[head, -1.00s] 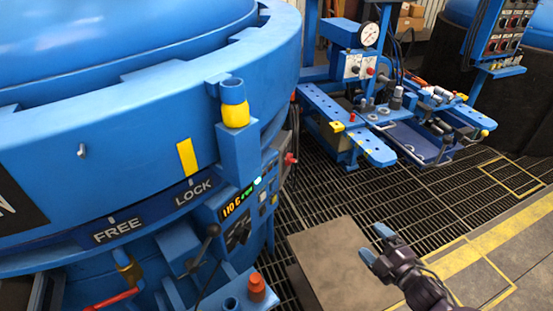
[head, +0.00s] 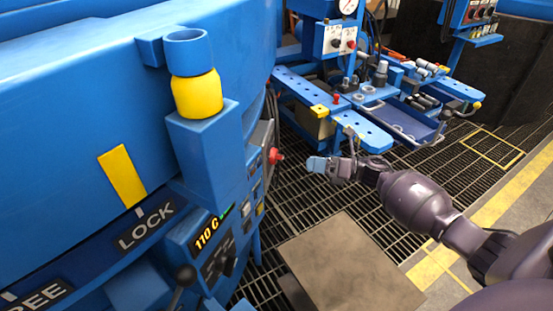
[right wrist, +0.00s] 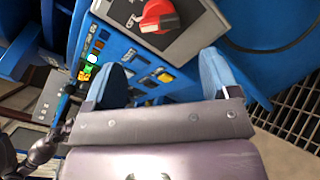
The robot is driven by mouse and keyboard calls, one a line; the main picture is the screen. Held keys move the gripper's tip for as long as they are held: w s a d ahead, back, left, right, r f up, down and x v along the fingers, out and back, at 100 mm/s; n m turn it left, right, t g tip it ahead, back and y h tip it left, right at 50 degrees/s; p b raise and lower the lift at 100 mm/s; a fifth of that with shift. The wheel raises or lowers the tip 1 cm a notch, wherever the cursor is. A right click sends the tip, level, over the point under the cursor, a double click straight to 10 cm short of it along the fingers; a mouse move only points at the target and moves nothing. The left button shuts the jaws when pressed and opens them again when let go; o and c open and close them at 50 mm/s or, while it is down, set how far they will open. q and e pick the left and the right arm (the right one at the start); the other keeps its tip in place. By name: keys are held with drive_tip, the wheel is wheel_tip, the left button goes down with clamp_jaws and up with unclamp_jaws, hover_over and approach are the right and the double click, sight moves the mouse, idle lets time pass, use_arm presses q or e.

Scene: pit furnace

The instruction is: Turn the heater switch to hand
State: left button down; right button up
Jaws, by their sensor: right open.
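A red rotary switch (head: 276,156) sticks out from a grey box on the right side of the blue furnace body. In the right wrist view the red switch (right wrist: 158,15) sits large on the grey box face (right wrist: 185,42), beyond the fingers; its markings cannot be read. My right gripper (head: 316,164) is a short way right of the switch in the head view, apart from it. In the right wrist view the gripper (right wrist: 163,78) has its two blue fingers spread, with nothing between them.
An orange 110 C display (head: 207,233) is on the furnace panel, with a black knob (head: 229,266) below. A yellow-and-blue post (head: 198,95) stands above. A blue workbench (head: 360,132) is behind my right arm; a brown plate (head: 350,262) lies below, over the grating.

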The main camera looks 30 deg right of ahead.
sight(281, 159)
drive_tip(key=b+x, duration=0.1)
drive_tip(key=x, duration=0.8)
drive_tip(key=shift+w+a+f, duration=0.1)
drive_tip(key=shift+w, duration=0.05)
drive_tip(key=c, duration=0.9)
